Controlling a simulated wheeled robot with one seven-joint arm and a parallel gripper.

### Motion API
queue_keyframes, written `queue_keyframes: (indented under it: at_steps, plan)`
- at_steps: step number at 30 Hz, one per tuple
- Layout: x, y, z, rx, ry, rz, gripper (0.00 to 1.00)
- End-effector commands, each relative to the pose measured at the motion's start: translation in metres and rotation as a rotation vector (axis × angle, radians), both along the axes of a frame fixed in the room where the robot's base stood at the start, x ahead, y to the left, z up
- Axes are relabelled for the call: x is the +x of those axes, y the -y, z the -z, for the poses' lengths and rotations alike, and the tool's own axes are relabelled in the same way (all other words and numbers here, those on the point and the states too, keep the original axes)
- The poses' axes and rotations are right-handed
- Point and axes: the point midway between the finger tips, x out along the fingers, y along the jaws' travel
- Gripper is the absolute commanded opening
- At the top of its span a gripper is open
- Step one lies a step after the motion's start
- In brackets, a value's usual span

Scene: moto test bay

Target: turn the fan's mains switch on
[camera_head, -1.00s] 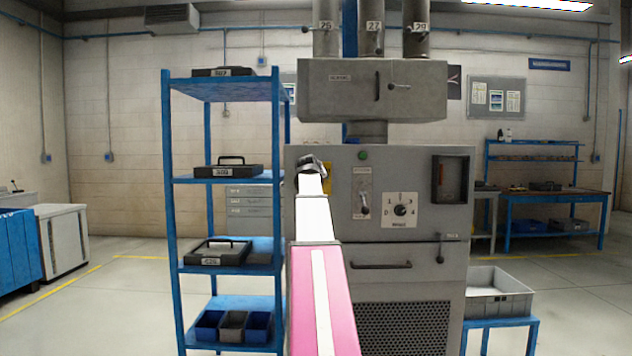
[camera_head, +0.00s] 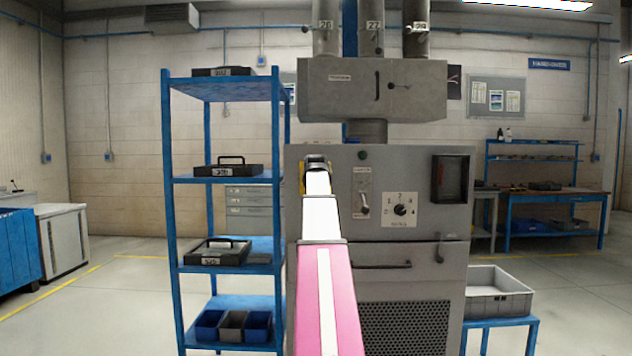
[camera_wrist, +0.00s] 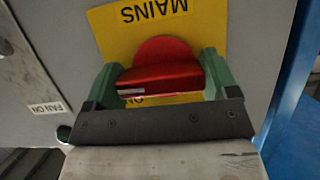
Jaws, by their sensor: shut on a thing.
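The mains switch is a red rotary handle (camera_wrist: 160,77) on a yellow plate (camera_wrist: 215,40) marked MAINS, seen upside down in the wrist view. My gripper (camera_wrist: 160,80) has its green fingers shut on either side of the red handle. The handle lies nearly crosswise in that view, and lettering below it is partly covered. In the head view my gripper (camera_head: 316,163) is at the cabinet's left front and hides the switch. The round lamp (camera_head: 363,155) on the grey cabinet (camera_head: 450,280) is dark. A FAN ON label (camera_wrist: 46,108) shows beside the plate.
A blue shelf rack (camera_head: 168,220) with black cases stands close left of my arm. A lever (camera_head: 364,210) and a numbered dial (camera_head: 400,210) are right of my gripper. A grey crate (camera_head: 497,305) sits on a blue stand to the right.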

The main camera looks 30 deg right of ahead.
Motion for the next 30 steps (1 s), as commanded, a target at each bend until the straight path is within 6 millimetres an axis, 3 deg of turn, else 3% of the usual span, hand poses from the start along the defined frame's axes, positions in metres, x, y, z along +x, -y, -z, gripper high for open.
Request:
queue_keyframes:
  at_steps: [8,9,10,20,30]
  plan:
    - [-0.001,-0.001,0.001,0.006,0.0,0.0,0.56]
    - [-0.001,-0.001,0.001,0.006,0.0,0.001,0.93]
    - [-0.001,-0.001,0.001,0.006,0.0,0.001,1.0]
    - [-0.005,-0.003,-0.001,0.002,0.001,0.0,1.0]
    - [-0.051,-0.031,-0.022,0.003,0.002,0.0,1.0]
